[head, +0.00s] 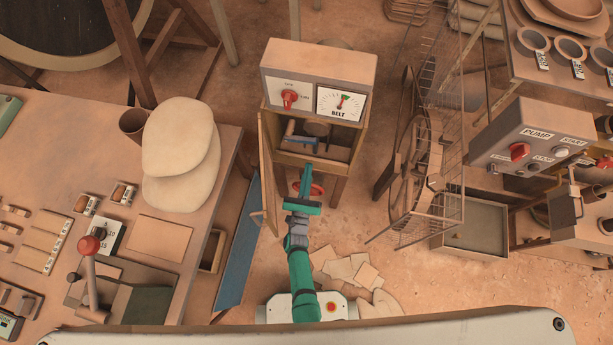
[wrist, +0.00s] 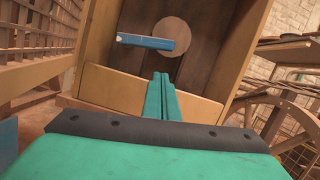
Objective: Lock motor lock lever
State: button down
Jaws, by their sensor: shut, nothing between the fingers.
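A blue bar (head: 300,141), which looks like the motor lock lever, is inside the open wooden cabinet (head: 344,165). In the wrist view the bar (wrist: 146,42) lies nearly level, with its right end in front of a round disc (wrist: 174,36). My gripper (head: 306,170) is at the cabinet's front opening, below and in front of the bar in the head view. In the wrist view its fingers (wrist: 161,80) are together and empty, pointing into the cabinet just below the bar. They appear apart from it. The lever's pivot is not clear.
A control box (head: 318,75) with a red knob (head: 289,98) and a BELT dial (head: 340,104) tops the cabinet. The cabinet door (head: 268,165) hangs open at the left. A spoked wheel (head: 418,170) and wire cage stand right. A workbench (head: 150,290) is left.

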aim_at(300, 139)
jog(key=x, duration=0.6)
jog(key=shift+w+d, duration=0.1)
jog(key=shift+w, duration=0.1)
jog(key=shift+w+r, duration=0.15)
jog(key=shift+r, duration=0.85)
jog(key=shift+a, duration=0.25)
